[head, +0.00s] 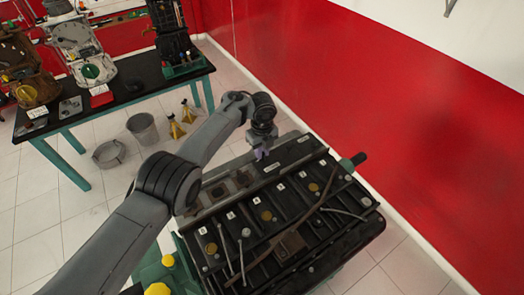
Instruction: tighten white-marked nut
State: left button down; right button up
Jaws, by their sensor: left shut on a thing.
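The engine block (285,205) is dark, with several white labels and round brass caps on its top. My left arm reaches over it from the lower left, and my left gripper (261,154) points down at the engine's far upper-left edge. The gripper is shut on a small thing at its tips. That thing is too small and too covered by the fingers to tell whether it is the white-marked nut. I cannot make out a white-marked nut elsewhere. My right gripper is not in view.
Thin rods and a long brown bar (290,241) lie across the engine top. A red wall (400,110) runs behind it. A black-topped bench (140,72) with engine parts stands upper left. A grey bucket (143,129) and yellow jack stands (177,128) are on the floor.

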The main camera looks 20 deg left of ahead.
pick_arm(q)
jog(key=c, duration=1)
grip_release()
notch_tip(320, 180, up, 11)
jog(key=shift+f, duration=0.1)
jog(key=shift+s, duration=0.1)
